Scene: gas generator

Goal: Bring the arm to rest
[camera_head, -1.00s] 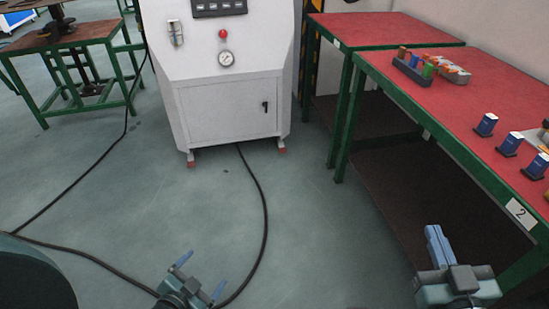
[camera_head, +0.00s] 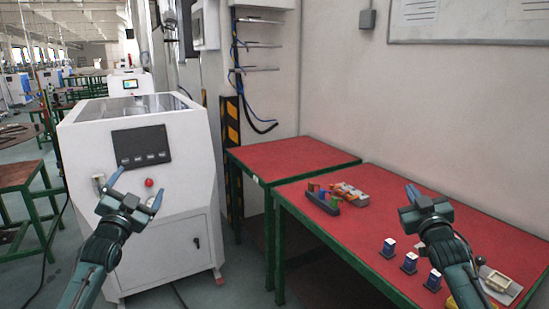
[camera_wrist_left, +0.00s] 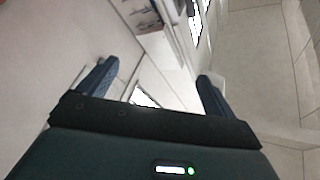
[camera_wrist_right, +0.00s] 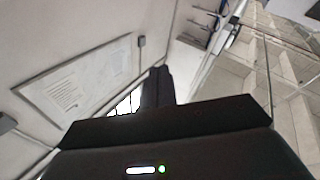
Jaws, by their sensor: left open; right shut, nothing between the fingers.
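My left gripper (camera_head: 135,188) is raised in front of the white machine (camera_head: 150,235) in the head view. Its fingers are spread and empty; the left wrist view shows the open gap (camera_wrist_left: 155,85) between them. My right gripper (camera_head: 411,192) is raised above the red table in the head view. Its fingers are together; the right wrist view also shows them closed (camera_wrist_right: 158,86) with nothing held. Both arms point upward, and neither gripper touches anything that I can see.
The red table (camera_head: 318,243) on the right bears several blue-and-white items (camera_head: 389,247) and a dark rack (camera_head: 322,200) of coloured pieces. A second red table (camera_head: 300,158) stands behind it. A whiteboard (camera_head: 468,22) hangs on the wall.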

